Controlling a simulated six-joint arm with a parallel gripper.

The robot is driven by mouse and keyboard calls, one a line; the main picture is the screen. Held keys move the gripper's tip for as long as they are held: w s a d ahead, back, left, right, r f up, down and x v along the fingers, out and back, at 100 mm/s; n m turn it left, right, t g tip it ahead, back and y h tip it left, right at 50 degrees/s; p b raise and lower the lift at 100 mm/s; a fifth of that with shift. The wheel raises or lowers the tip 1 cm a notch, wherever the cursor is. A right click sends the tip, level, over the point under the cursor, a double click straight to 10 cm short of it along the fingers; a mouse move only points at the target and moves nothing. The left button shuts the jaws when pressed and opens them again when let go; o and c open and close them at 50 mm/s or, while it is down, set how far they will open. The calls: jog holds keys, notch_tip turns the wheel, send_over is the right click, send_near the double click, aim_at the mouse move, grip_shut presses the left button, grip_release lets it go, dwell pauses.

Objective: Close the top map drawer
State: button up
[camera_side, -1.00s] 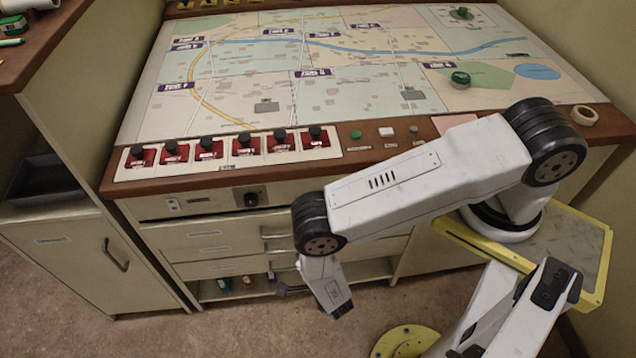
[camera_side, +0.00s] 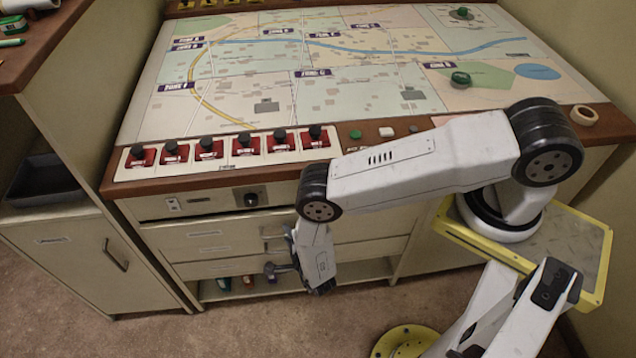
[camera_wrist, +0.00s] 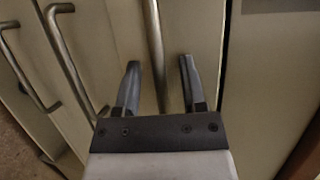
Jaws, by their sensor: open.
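The top map drawer (camera_side: 195,233) is the uppermost cream front in the stack below the console panel in the side view. A dark gap runs above its front, so it looks pulled out a little. My gripper (camera_side: 282,254) is low in front of the right part of the stack. In the wrist view, my gripper (camera_wrist: 160,82) is open, its two fingers pointing at the fronts. A vertical bar handle (camera_wrist: 155,45) lies between the fingers, nearer the left one. This seems to be the top drawer's handle. Contact with it cannot be told.
Lower drawers (camera_side: 208,268) sit beneath, with an open shelf (camera_side: 210,291) holding small bottles below them. The console's wooden edge (camera_side: 118,186) overhangs the drawers. A cabinet (camera_side: 75,255) stands at the left. The floor (camera_side: 235,335) in front is clear.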

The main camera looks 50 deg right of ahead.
jog(key=shift+w+d, duration=0.1)
jog(key=shift+w, duration=0.2)
grip_shut()
dwell(1.4)
